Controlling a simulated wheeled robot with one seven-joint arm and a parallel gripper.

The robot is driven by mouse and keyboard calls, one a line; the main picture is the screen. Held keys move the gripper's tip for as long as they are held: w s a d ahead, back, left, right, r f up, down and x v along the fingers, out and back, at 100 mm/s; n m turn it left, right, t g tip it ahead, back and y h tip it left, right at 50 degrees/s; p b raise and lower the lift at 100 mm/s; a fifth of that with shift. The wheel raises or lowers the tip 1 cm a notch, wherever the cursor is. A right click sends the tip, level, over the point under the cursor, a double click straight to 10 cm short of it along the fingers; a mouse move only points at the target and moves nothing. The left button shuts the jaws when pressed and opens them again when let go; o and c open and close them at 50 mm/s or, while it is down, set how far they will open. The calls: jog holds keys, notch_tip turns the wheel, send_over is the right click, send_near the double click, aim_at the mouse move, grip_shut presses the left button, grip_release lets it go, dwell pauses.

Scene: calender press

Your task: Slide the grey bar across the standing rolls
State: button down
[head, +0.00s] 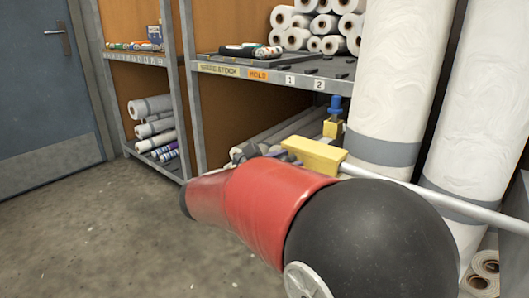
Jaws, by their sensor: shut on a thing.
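The grey bar (430,193) is a pale, thin rod. It runs from a yellow block (313,154) at its left end, down to the right, across the front of the standing rolls, to the picture's right edge. The rolls are a tall white left roll (398,75) and a tall white right roll (490,110), both with grey bands low down. My gripper (287,158) is small and partly hidden behind my red and black arm. Its dark fingers are at the left end of the yellow block and appear shut on it.
A yellow bracket with a blue knob (333,117) stands just above the bar's left end. Behind is a shelf rack (270,75) with rolls above and below. A grey panel (518,196) stands at the right edge. Open floor (90,230) lies left, before a blue door (40,90).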

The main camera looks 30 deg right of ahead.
jog(key=shift+s+d+f, duration=0.1)
jog(key=shift+s+d, duration=0.2)
jog(key=shift+s, duration=0.5)
jog(key=shift+s+d, duration=0.3)
jog(key=shift+s, duration=0.5)
jog(key=c, duration=1)
grip_release()
jog(key=shift+s, duration=0.15)
jog(key=shift+a, duration=0.1)
jog(key=s+a, duration=0.1)
jog(key=a, duration=0.6)
jog(key=shift+a, duration=0.25)
